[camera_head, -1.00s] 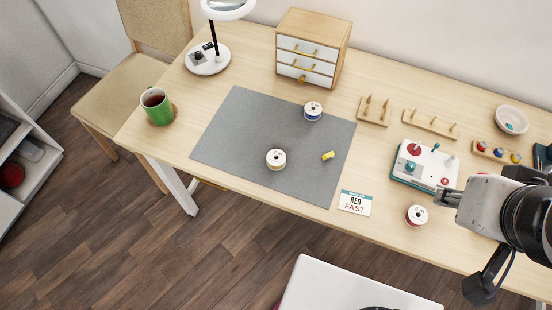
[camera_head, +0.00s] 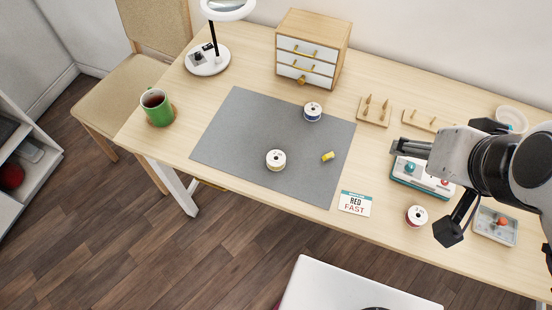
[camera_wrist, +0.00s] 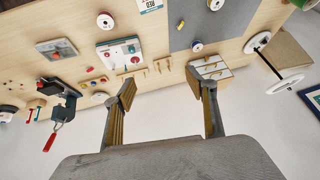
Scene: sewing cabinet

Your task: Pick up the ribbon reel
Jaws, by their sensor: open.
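Three small white-flanged reels are in the head view; I cannot tell which one the task means. One with a cream middle (camera_head: 276,160) and one with blue winding (camera_head: 313,111) stand on the grey mat (camera_head: 225,140). A reel with red winding (camera_head: 417,215) stands on bare wood right of the card; it also shows in the wrist view (camera_wrist: 105,20). My gripper (camera_head: 398,148) is open and empty above the table's right part, over the teal-edged box, apart from every reel. Its spread fingers show in the wrist view (camera_wrist: 160,84).
A small yellow spool (camera_head: 327,156) lies on the mat. A RED FAST card (camera_head: 355,203), a teal-edged box (camera_head: 408,178), peg racks (camera_head: 374,111), a drawer cabinet (camera_head: 313,48), a lamp (camera_head: 208,62) and a green mug (camera_head: 157,107) stand around. The mat's left part is clear.

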